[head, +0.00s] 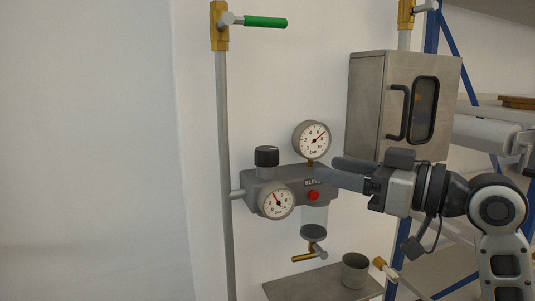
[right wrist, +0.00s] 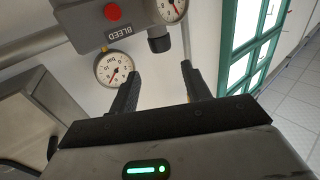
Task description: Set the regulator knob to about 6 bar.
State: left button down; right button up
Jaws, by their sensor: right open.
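The regulator body (head: 290,187) is a grey block on the wall. Its black regulator knob (head: 266,156) stands on top at the left; it also shows in the right wrist view (right wrist: 159,40). The lower gauge (head: 277,201) has its red needle toward the upper left. The upper gauge (head: 312,139) has its needle toward the upper right. Exact values are too small to read. My right gripper (head: 324,169) is open and empty, right of the knob and apart from it. In the right wrist view its fingertips (right wrist: 159,70) point toward the knob. My left gripper is out of view.
A red bleed button (head: 313,195) sits on the body near my right gripper. A vertical pipe (head: 224,160) with a green-handled valve (head: 264,21) runs at left. A metal cabinet (head: 368,105) is at right, and a cup (head: 354,270) stands on the shelf below.

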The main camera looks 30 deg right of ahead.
aim_at(277, 158)
jog(key=p+x, duration=0.4)
jog(key=x, duration=0.9)
jog(key=shift+w+a+f, duration=0.1)
jog(key=shift+w+a, duration=0.1)
jog(key=shift+w, duration=0.25)
jog(key=c, duration=0.7)
